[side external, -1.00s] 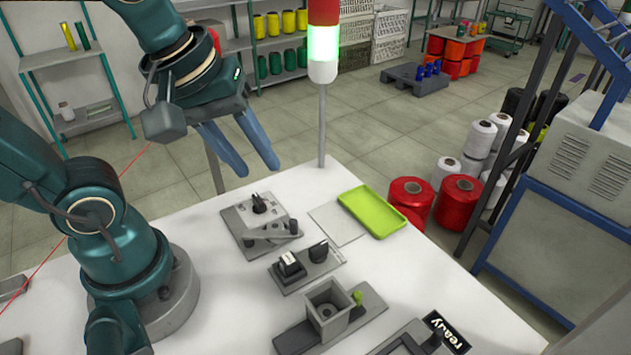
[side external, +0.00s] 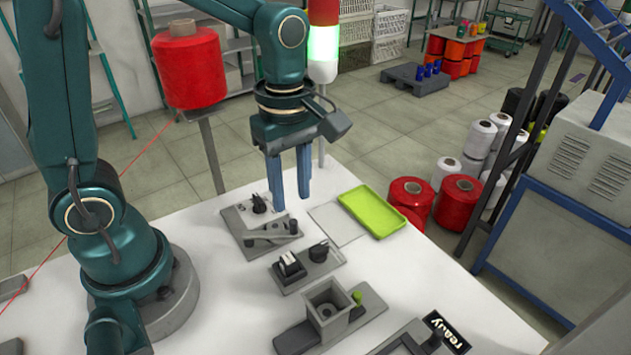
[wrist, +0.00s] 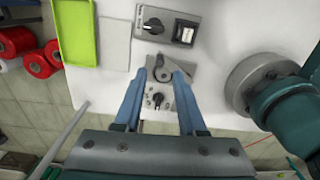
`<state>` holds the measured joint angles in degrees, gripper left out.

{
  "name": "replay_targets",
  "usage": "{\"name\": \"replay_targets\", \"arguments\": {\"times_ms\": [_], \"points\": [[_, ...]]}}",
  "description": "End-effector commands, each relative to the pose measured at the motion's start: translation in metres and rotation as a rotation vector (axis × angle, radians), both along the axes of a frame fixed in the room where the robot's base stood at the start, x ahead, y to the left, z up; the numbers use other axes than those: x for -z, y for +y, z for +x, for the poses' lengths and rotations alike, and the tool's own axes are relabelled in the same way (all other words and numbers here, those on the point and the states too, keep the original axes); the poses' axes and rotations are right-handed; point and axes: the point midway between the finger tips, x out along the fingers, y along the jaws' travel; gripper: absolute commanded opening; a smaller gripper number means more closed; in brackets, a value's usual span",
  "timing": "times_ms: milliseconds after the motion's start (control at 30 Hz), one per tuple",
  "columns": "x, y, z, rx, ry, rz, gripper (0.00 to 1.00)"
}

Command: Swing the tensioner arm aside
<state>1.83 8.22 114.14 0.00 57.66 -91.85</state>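The tensioner is a grey plate (side external: 232,220) on the white table, with a dark knob (side external: 259,204) at its far end. Its grey tensioner arm (side external: 268,240) lies across the near end of the plate. The arm also shows in the wrist view (wrist: 162,70), between the fingertips in the picture. My gripper (side external: 291,202) points down above the plate, with its two blue fingers apart and nothing between them. In the wrist view the open fingers (wrist: 159,75) frame the plate and knob. The fingers look clear of the tensioner arm; the exact height is hard to tell.
A green tray (side external: 372,211) lies to the right. A red thread cone (side external: 188,68) stands on a post behind, and a signal light (side external: 323,45) shows green.

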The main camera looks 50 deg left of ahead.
Motion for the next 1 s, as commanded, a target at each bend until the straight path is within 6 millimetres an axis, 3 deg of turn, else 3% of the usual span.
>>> {"name": "replay_targets", "arguments": {"times_ms": [600,733,767,833,867,1000], "points": [[0.054,0.0,-0.001,0.0,0.004,0.0,0.4],[0.054,0.0,0.0,0.0,0.0,0.0,0.4],[0.054,0.0,0.0,0.0,0.0,0.0,0.32],[0.054,0.0,0.0,0.0,0.0,0.0,0.06],[0.053,0.0,0.0,0.0,0.0,0.0,0.0],[0.053,0.0,0.0,0.0,-0.001,0.0,0.0]]}}
